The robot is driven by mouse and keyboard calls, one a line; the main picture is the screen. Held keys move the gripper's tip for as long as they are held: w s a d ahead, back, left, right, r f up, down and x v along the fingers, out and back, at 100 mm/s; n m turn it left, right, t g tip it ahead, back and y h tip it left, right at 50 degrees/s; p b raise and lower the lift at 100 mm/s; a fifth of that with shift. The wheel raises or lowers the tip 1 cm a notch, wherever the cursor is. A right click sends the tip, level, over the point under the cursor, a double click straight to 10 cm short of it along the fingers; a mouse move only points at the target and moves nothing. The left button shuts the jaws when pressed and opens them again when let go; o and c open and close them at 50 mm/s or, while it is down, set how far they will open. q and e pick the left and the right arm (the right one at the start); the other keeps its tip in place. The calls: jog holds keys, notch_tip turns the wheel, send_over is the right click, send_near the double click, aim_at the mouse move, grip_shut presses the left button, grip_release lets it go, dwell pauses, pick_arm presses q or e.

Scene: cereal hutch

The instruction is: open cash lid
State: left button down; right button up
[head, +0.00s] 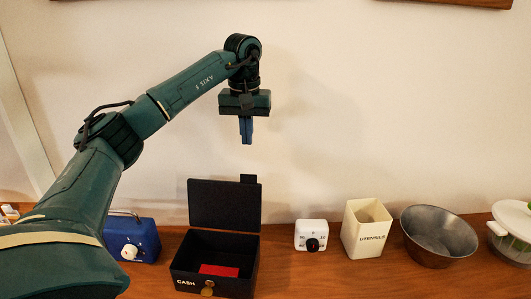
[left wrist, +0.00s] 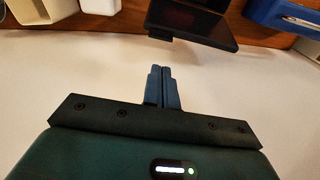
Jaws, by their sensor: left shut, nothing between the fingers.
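The black cash box (head: 186,264) stands on the wooden shelf with "CASH" on its front and a brass-coloured latch or knob. Its lid (head: 225,205) is up, standing near vertical at the back with a small tab on its top edge. A red item (head: 219,270) lies inside the box. My left gripper (head: 246,140) is shut and empty, pointing down above the lid and apart from it. In the left wrist view the shut blue fingers (left wrist: 162,75) show below the lid (left wrist: 190,22). My right gripper is not in view.
Left of the box is a blue radio-like item (head: 145,242), partly behind my left arm. To the right stand a white timer (head: 311,228), a cream utensils holder (head: 366,240), a metal bowl (head: 438,235) and a white-and-green container (head: 512,225). The wall behind is bare.

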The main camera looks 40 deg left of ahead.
pick_arm(q)
jog(key=shift+w+a+f, duration=0.1)
jog(key=shift+w+f, duration=0.05)
jog(key=shift+f, duration=2.2)
jog(key=shift+w+a+f, duration=0.1)
jog(key=shift+w+f, duration=0.05)
jog(key=shift+f, duration=2.2)
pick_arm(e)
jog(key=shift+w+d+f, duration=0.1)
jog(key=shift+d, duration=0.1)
